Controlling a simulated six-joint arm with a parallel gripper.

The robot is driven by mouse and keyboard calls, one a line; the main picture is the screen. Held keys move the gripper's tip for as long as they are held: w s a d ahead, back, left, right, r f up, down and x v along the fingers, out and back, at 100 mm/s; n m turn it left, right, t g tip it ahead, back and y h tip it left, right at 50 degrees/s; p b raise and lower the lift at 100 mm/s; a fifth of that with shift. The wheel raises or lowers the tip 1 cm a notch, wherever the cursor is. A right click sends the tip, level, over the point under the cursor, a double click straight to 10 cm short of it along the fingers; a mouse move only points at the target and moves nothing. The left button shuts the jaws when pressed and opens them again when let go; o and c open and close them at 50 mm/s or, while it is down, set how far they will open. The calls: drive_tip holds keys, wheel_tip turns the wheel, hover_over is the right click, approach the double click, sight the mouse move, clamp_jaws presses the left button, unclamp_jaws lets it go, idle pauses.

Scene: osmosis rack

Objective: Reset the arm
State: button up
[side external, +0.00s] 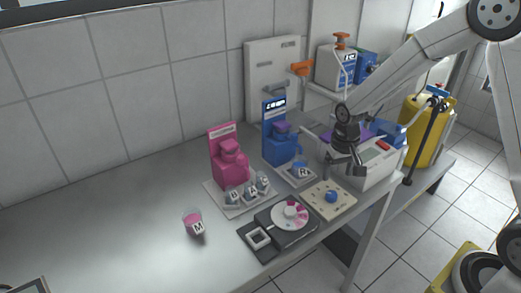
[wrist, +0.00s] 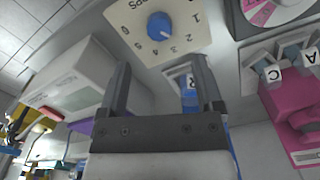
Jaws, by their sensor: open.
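My gripper (side external: 347,168) hangs at the right end of the bench, in front of the white machine and above the bench edge, near the beige dial plate. In the wrist view my gripper (wrist: 160,85) has its two dark fingers spread wide with nothing held between them. Beyond the fingertips, the beige plate with a blue knob (wrist: 160,26) and printed numbers shows at the top. The blue knob also shows in the side view (side external: 331,196). A container labelled R (wrist: 189,92) shows behind the right finger, and it sits before the blue dispenser in the side view (side external: 300,171).
A pink dispenser (side external: 229,160) and a blue dispenser (side external: 280,143) stand along the back. Labelled containers (side external: 249,190) sit before the pink one. A cup marked M (side external: 195,223) stands alone. A disc device (side external: 290,215) lies near the front edge. The left bench is clear.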

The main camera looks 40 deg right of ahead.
drive_tip(key=s+a+r+n+t, duration=0.1)
drive_tip(key=s+a+r+n, duration=0.1)
drive_tip(key=s, duration=0.4)
drive_tip(key=s+a+r+n+t, duration=0.1)
drive_tip(key=s+a+r+n, duration=0.1)
drive_tip(key=s, duration=0.3)
drive_tip(key=shift+s+a+r, duration=0.2)
drive_tip(key=shift+s+a, duration=0.15)
drive_tip(key=shift+s, duration=0.05)
idle(0.6)
